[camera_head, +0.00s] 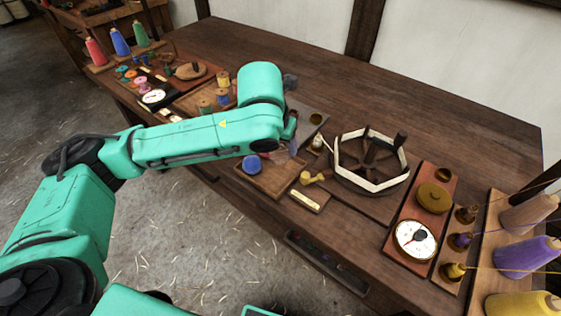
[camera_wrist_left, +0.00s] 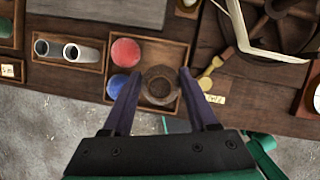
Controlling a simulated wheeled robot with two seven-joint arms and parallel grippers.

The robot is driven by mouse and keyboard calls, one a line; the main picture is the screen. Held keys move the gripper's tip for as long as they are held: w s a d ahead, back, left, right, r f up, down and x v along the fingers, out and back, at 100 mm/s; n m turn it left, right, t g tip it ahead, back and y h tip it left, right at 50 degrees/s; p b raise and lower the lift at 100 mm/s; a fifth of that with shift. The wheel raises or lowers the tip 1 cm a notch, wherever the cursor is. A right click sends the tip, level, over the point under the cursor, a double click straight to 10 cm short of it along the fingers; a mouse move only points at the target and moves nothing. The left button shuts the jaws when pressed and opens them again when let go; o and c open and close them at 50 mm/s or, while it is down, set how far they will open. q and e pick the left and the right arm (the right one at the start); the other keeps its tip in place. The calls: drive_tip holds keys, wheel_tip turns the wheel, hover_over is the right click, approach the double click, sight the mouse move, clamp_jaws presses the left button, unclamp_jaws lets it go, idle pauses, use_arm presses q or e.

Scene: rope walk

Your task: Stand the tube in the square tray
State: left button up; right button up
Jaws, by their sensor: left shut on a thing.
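The square tray (camera_wrist_left: 165,50) is a shallow wooden tray with a raised rim. It also shows in the head view (camera_head: 283,186), partly hidden by my left arm. A red round piece (camera_wrist_left: 125,51) and a blue round piece (camera_wrist_left: 119,86) lie along its left side. My left gripper (camera_wrist_left: 160,80) is over the tray's right part, shut on a brown hollow round thing, apparently the tube (camera_wrist_left: 149,78) seen end-on. I cannot tell whether its lower end touches the tray floor. In the head view my forearm hides most of this gripper. My right gripper is not in view.
The bench's back is clear.

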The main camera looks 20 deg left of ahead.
sight(281, 160)
use_arm(q)
wheel_tip(281, 160, down, 5)
drive_tip(key=shift+f, duration=0.15)
drive_tip(key=o, duration=1.3)
drive_tip(key=shift+o, duration=0.2)
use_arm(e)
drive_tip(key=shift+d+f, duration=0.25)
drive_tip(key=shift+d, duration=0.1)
use_arm(q)
drive_tip(key=p+v, duration=0.1)
drive_tip(key=v, duration=1.1)
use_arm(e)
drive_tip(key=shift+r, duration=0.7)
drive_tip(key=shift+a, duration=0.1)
